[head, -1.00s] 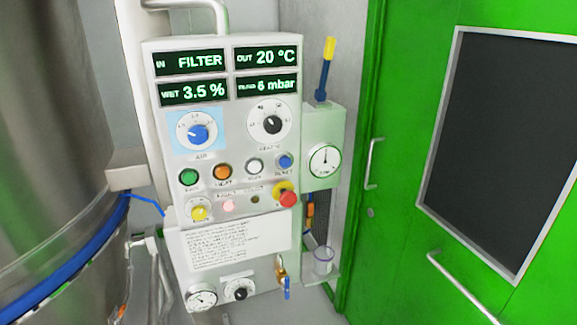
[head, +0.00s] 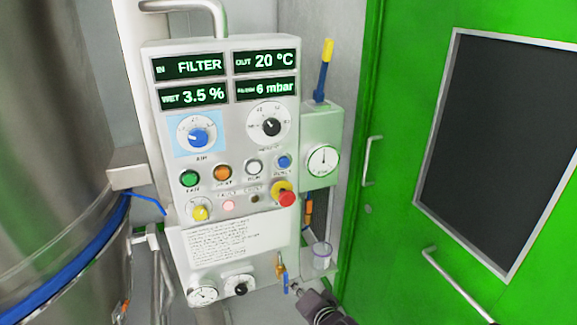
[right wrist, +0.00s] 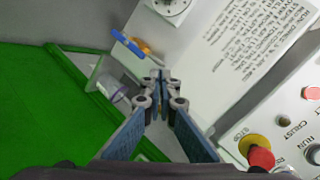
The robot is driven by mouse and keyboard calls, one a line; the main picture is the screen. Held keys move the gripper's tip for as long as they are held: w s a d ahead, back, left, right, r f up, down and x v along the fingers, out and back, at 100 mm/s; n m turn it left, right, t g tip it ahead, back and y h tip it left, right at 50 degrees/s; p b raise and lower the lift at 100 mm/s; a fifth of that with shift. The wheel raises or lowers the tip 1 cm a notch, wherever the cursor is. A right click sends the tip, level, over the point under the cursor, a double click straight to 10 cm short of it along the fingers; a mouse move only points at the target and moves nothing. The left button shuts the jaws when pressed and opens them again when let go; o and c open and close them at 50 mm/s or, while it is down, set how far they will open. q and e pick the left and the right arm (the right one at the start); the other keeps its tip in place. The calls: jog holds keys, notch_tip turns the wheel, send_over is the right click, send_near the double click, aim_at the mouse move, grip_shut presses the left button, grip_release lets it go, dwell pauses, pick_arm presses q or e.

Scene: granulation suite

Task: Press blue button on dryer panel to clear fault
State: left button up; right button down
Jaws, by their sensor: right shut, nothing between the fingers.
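The dryer panel (head: 218,135) is a pale upright box with green readouts at the top. Its blue button (head: 284,162) is at the right end of a row with green, orange and white buttons, above the red emergency stop (head: 287,198). My right gripper (head: 296,289) enters at the bottom, below the blue button and apart from it. In the right wrist view its fingers (right wrist: 158,76) are together and empty. That view shows the panel inverted, with the red stop (right wrist: 261,157); the blue button is out of frame. My left gripper is not in view.
A blue-handled valve (head: 285,281) and a clear cup (head: 321,256) are close to my right gripper. A steel vessel (head: 50,130) stands left. A green door (head: 400,130) is at the right. A gauge box (head: 321,140) adjoins the panel. A pink lamp (head: 228,205) is on the panel.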

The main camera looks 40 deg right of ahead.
notch_tip(320, 180, up, 31)
jog(key=s+d+m+t+h+p, duration=0.1)
jog(key=s+m+t+h, duration=0.1)
jog(key=m+t, duration=0.3)
jog(key=shift+s+d+m, duration=0.3)
jog(key=shift+s+m, duration=0.05)
jog(key=shift+m, duration=0.55)
jog(key=p, duration=0.3)
send_near(285, 163)
jog(key=x, duration=0.6)
jog(key=shift+w+r, duration=0.1)
jog(key=shift+w, duration=0.45)
jog(key=shift+d, duration=0.1)
